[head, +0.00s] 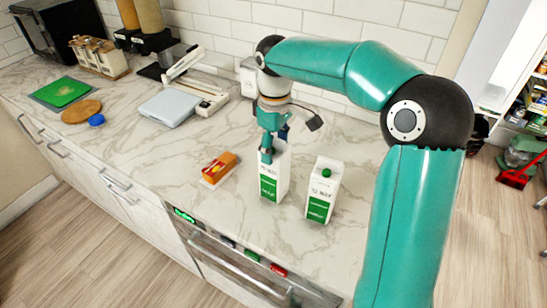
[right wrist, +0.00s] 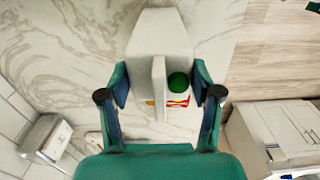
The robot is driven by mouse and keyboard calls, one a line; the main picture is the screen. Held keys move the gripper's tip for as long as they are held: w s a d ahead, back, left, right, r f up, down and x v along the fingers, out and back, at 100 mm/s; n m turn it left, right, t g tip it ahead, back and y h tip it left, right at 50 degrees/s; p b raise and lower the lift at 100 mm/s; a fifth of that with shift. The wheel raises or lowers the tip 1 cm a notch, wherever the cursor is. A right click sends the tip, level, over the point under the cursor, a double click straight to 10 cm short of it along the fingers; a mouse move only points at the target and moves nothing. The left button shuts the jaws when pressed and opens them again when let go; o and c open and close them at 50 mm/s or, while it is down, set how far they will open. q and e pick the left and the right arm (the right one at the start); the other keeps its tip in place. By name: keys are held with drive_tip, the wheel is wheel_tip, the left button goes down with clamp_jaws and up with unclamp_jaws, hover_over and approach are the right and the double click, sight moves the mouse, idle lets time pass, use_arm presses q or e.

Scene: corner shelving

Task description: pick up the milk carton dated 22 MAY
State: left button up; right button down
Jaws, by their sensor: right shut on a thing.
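Two white milk cartons with green panels are at the front of the marble counter. My right gripper (head: 270,147) comes down from above and is shut on the left carton (head: 270,180) near its top. In the right wrist view this carton's gable top (right wrist: 157,35) and green cap lie between the two fingers (right wrist: 160,85). It is upright; I cannot tell whether its base touches the counter. The other carton (head: 322,192), with a green cap, stands upright just to its right, apart. Dark date print shows on both, too small to read surely. My left gripper is not in view.
An orange packet (head: 219,168) lies left of the held carton. A white scale (head: 168,107), a green board (head: 61,92), a round wooden board (head: 81,111) and dispensers (head: 150,15) are further left. The tiled wall (head: 335,35) bounds the counter behind. The counter between scale and packet is clear.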

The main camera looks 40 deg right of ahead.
drive_tip(key=shift+r, duration=0.25)
